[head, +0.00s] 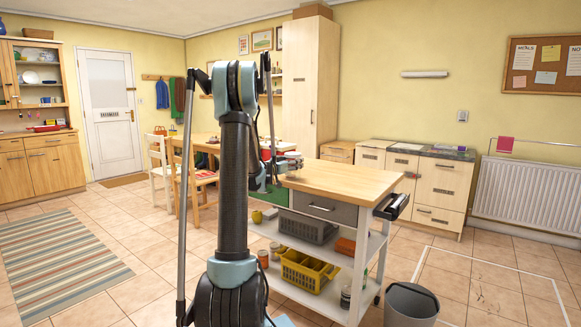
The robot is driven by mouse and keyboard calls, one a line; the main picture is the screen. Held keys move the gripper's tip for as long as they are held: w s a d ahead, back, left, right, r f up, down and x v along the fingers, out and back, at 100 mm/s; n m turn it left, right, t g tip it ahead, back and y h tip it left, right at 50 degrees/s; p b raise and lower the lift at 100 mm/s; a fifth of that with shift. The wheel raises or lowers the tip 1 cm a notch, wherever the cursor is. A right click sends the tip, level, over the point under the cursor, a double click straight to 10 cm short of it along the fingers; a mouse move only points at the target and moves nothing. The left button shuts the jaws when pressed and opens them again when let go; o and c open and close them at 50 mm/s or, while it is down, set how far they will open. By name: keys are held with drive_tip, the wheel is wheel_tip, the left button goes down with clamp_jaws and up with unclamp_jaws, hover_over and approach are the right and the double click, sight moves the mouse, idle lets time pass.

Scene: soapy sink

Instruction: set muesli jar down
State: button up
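My arm rises through the middle of the head view and hides much of what lies behind it. What looks like my gripper (291,161) shows small and grey just right of the arm, at the left end of the trolley's wooden top (345,181). Its fingers are too small and too hidden to tell open from shut. I cannot make out a muesli jar there. A small red patch (266,154) shows beside the arm, but I cannot tell what it is.
The visible trolley top is bare. Its shelves hold a yellow basket (307,271), a grey basket (308,228) and small containers. A grey bin (410,304) stands at its front right. A table with chairs (188,180) is behind left. Tiled floor is free at left around the striped rug (55,262).

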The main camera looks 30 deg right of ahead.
drive_tip(key=shift+f, duration=0.3)
drive_tip(key=o, duration=1.2)
drive_tip(key=shift+f, duration=0.1)
drive_tip(key=v, duration=1.2)
